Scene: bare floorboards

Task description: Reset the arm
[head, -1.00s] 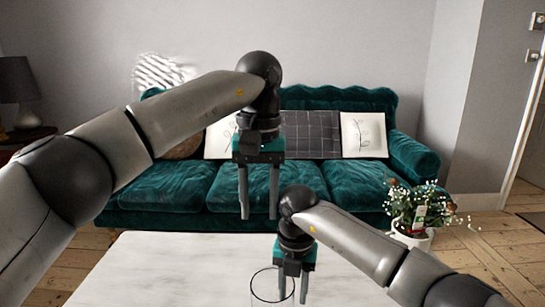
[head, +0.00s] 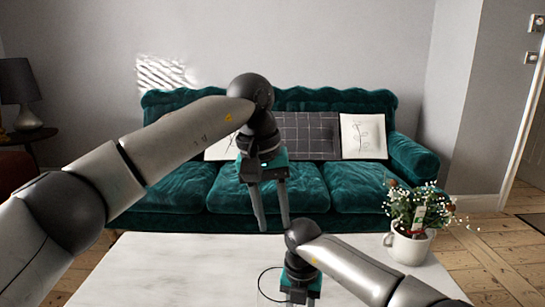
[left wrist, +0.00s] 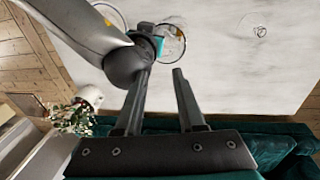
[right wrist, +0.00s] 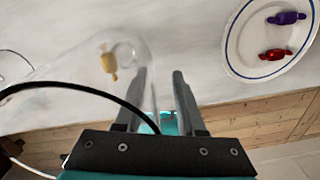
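My left gripper (head: 272,226) hangs in the air over the white table, tilted, with its fingers apart and nothing between them. Its open fingers also show in the left wrist view (left wrist: 163,72). My right gripper (head: 300,298) is low at the bottom of the head view, beside a clear glass (head: 270,285), with its fingertips cut off there. In the right wrist view, the right fingers (right wrist: 158,74) are apart. The clear glass (right wrist: 148,42) shows close by the fingers there, with a yellow candy (right wrist: 108,62) seen in or through it. I cannot tell whether they touch.
A white table (head: 150,265) lies in front. A blue-rimmed plate (right wrist: 240,62) holds a purple candy (right wrist: 287,18) and a red candy (right wrist: 276,54). A potted plant (head: 410,240) stands at the table's right. A green sofa (head: 175,190) is behind.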

